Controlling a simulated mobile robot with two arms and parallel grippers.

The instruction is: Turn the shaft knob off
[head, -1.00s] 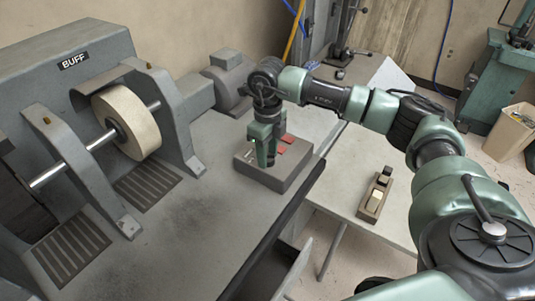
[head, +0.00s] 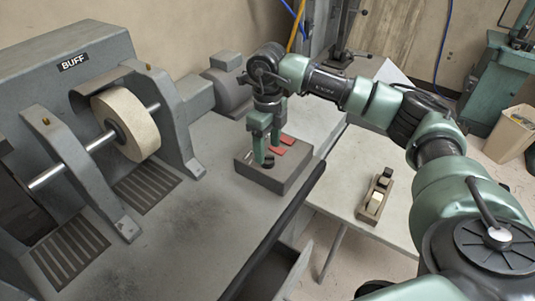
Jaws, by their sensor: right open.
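A grey control box (head: 278,182) sits at the right front part of the machine bench, with red switches (head: 288,140) on its top. A small dark knob (head: 268,162) is on the near part of the box top; I take it as the shaft knob. Its pointer direction is too small to read. My right gripper (head: 267,153) points down over the box, with its two green fingers apart. The fingertips are around or just above the knob; I cannot tell whether they touch it. My left gripper is out of view.
The BUFF machine carries a pale buffing wheel (head: 125,123) on a steel shaft at left. A dark rail (head: 275,232) edges the bench, with an open drawer (head: 278,270) below. A side table (head: 345,190) holds a small wooden block tool (head: 375,196).

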